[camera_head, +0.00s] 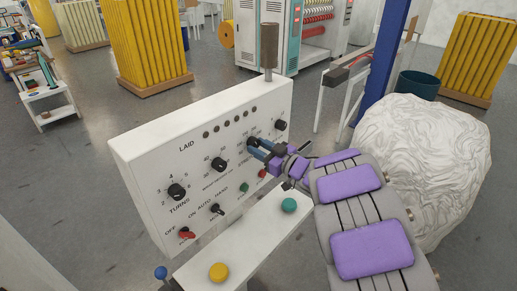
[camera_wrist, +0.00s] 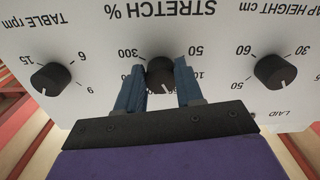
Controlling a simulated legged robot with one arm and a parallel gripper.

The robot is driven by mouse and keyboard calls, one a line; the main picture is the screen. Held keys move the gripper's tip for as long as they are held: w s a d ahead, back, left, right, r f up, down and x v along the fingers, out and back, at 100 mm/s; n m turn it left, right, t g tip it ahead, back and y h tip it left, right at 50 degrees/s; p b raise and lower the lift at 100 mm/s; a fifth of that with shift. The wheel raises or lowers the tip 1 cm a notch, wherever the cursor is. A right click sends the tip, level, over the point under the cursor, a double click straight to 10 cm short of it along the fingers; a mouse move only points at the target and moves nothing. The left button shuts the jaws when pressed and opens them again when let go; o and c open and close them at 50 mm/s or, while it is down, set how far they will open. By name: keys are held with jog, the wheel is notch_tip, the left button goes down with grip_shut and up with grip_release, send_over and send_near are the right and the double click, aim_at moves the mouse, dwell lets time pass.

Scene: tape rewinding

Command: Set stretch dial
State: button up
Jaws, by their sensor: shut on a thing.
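The stretch dial (camera_wrist: 160,76) is a round black knob on the white control panel (camera_head: 135,150), under the upside-down label STRETCH % in the wrist view. Its white pointer mark points toward the bottom of that view, slightly right. Scale numbers 300, 50 and 100 show around it; others are covered by the fingers. My gripper (camera_wrist: 159,68) has one blue finger on each side of the knob and is shut on it.
The table rpm dial (camera_wrist: 51,79) and the wrap height dial (camera_wrist: 275,71) flank the fingers. A turns dial (camera_head: 177,192), a red switch (camera_head: 187,233) and a green button (camera_head: 244,187) share the panel. A white-wrapped load (camera_head: 430,150) is at right.

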jog(key=n+b, duration=0.2)
jog(key=n, duration=0.3)
jog(key=shift+d+f+b, duration=0.1)
jog(key=shift+d+b, duration=0.05)
jog(key=shift+b, duration=0.25)
jog(key=shift+n+b, duration=1.05)
jog(key=shift+n, duration=0.95)
jog(key=o, duration=0.9)
jog(key=shift+s+r, duration=0.15)
jog(key=shift+r, duration=0.1)
jog(key=shift+o, duration=0.7)
jog(key=shift+d, duration=0.1)
jog(key=p+v, duration=0.2)
jog(key=v, duration=1.5)
jog(key=shift+f, duration=0.2)
